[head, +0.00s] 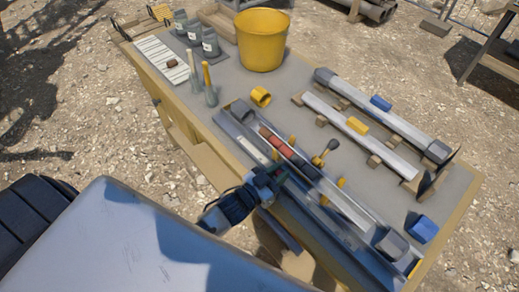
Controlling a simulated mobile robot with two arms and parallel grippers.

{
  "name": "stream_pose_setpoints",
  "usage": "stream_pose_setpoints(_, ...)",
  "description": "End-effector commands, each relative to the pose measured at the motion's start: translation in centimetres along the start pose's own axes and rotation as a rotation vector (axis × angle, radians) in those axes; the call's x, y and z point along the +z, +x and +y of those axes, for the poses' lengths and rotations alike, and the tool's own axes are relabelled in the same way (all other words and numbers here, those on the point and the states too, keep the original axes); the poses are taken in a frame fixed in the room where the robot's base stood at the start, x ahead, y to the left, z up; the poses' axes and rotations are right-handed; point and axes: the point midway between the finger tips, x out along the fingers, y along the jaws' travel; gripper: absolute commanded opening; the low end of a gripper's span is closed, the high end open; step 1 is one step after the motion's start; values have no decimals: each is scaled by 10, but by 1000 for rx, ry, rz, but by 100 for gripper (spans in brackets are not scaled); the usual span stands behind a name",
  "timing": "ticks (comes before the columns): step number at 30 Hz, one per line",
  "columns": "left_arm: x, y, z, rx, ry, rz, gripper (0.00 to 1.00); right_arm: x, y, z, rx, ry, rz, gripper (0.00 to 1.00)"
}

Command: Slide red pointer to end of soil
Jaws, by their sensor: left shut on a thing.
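My left gripper (279,173) reaches in from the lower left to the near side of a long metal trough (345,208) on the table. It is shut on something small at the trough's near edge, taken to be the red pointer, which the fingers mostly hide. A pale strip (252,149) runs along the near side, left of the gripper. My right gripper is not in view.
The table (233,88) also holds a yellow bucket (263,42), a yellow ring (260,97), upright tools (209,84), grey bottles and a white board (160,57). A blue block (421,229) sits at the right.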

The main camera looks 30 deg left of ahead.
Motion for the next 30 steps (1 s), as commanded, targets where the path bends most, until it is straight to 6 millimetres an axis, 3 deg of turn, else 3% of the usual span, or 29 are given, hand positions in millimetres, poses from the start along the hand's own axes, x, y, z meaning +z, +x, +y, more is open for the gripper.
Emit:
stream_pose_setpoints(3,-2,0,29,-2,-5,2,0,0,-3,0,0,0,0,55)
stream_pose_setpoints(9,-1,0,59,-2,0,2,0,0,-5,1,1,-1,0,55)
stream_pose_setpoints(15,0,0,70,-2,3,2,0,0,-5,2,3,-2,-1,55)
stream_pose_setpoints(25,0,0,71,-1,3,2,0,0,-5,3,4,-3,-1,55)
stream_pose_setpoints(26,0,0,71,-1,3,2,24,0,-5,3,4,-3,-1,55)
stream_pose_setpoints(30,0,0,71,-1,3,2,46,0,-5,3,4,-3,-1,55)
